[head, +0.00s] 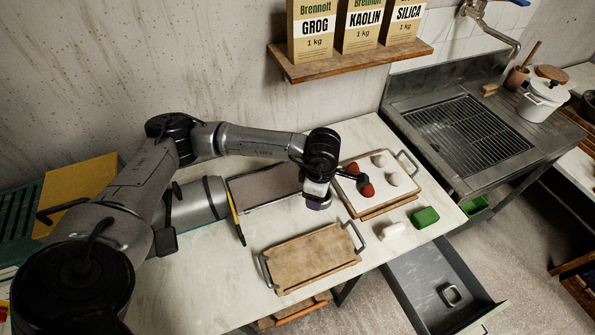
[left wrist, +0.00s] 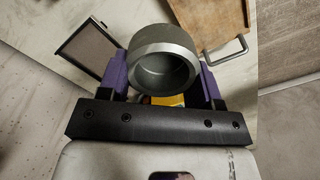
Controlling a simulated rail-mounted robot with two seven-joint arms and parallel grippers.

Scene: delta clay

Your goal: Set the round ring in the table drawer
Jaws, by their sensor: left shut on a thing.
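My left gripper (head: 318,205), with purple fingers, is shut on the round ring (left wrist: 163,62), a grey, thick-walled hollow cylinder. In the left wrist view it sits between both fingers, its opening facing the camera. In the head view the gripper is above the table, between the grey framed mat and the tray of balls; the ring is mostly hidden there. The table drawer (head: 425,277) is pulled open at the lower right, below the table top. A small grey rounded-square ring (head: 451,295) lies in it. My right gripper is not in view.
A wooden board (head: 300,263) with metal handles lies in front. A tray (head: 375,210) holds red and white balls. A white cylinder (head: 391,231) and green block (head: 425,217) lie near the table's right edge, towards the drawer. A sink (head: 470,130) stands at right.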

